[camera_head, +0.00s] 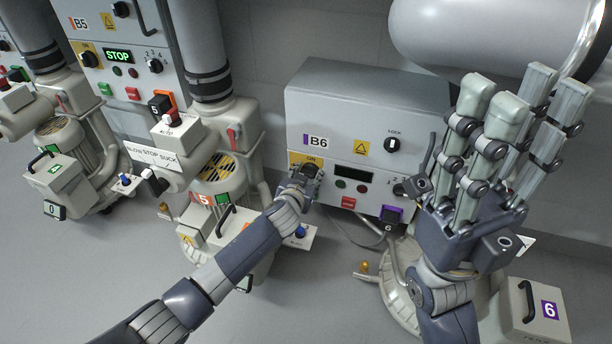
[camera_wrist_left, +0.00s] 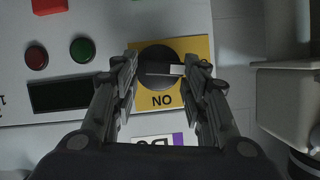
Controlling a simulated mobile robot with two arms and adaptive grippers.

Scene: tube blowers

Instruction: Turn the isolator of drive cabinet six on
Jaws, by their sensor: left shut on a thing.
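Drive cabinet six is the grey box labelled B6 (camera_head: 365,108) in the head view; its display (camera_head: 353,173) is dark. Its isolator is a black round knob (camera_wrist_left: 155,54) on a yellow plate (camera_wrist_left: 202,47) marked ON, upside down in the left wrist view. The knob's white pointer mark points right there, not at the word. My left gripper (camera_head: 306,174) is at the knob, with fingers (camera_wrist_left: 166,72) on both sides, shut on it; it hides most of the knob in the head view. My right gripper (camera_head: 505,130) is raised with fingers spread, empty, in front of the cabinet's right side.
Cabinet B5 (camera_head: 125,35) stands left with STOP lit green. A blower (camera_head: 222,165) with a pipe stands between the cabinets. A large grey cylinder (camera_head: 465,40) hangs above right. A box marked 6 (camera_head: 525,305) is at lower right. Floor at lower left is clear.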

